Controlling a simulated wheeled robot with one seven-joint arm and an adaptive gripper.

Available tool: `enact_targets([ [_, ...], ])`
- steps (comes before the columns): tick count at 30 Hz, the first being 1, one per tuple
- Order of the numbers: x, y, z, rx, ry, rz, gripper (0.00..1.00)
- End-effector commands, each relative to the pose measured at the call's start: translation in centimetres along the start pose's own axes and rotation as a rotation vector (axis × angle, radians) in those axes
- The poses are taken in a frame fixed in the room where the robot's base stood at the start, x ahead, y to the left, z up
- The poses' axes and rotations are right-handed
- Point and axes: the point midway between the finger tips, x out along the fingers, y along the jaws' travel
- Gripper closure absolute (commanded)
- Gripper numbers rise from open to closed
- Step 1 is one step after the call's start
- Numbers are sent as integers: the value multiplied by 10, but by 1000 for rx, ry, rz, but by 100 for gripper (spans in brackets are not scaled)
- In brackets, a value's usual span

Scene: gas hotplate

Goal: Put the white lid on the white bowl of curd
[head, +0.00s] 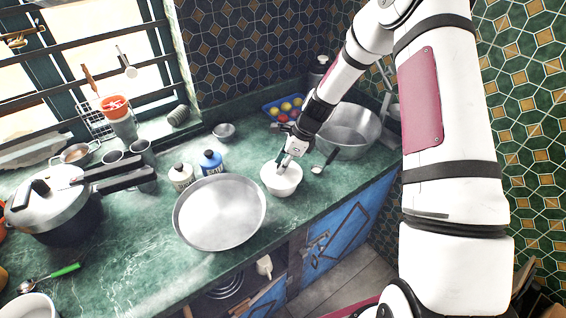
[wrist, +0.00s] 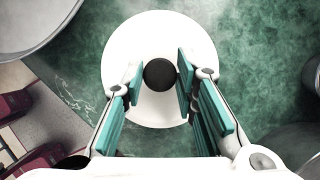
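The white lid (wrist: 160,30) is a round disc with a black knob (wrist: 160,74), seen from above in the wrist view. My gripper (wrist: 160,82) has a finger on each side of the knob, with no clear gap, and appears shut on it. In the head view my gripper (head: 284,163) points down at the white bowl (head: 281,182), which stands on the green counter near its front edge. The lid is hard to make out from the bowl there, and I cannot tell whether it touches the rim. The curd is not visible.
A wide metal pan (head: 219,212) is left of the bowl, and a large metal pot (head: 346,130) is to its right. A small ladle (head: 317,169) lies close to the bowl.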

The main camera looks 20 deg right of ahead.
Motion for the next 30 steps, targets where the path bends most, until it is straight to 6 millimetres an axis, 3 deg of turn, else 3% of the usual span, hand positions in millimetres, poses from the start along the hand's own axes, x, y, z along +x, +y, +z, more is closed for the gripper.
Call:
enact_targets([
  [2,0,0,0,0,0,0,52],
  [14,-6,-1,0,0,0,-3,52],
  [30,-101,-1,0,0,0,-4,52],
])
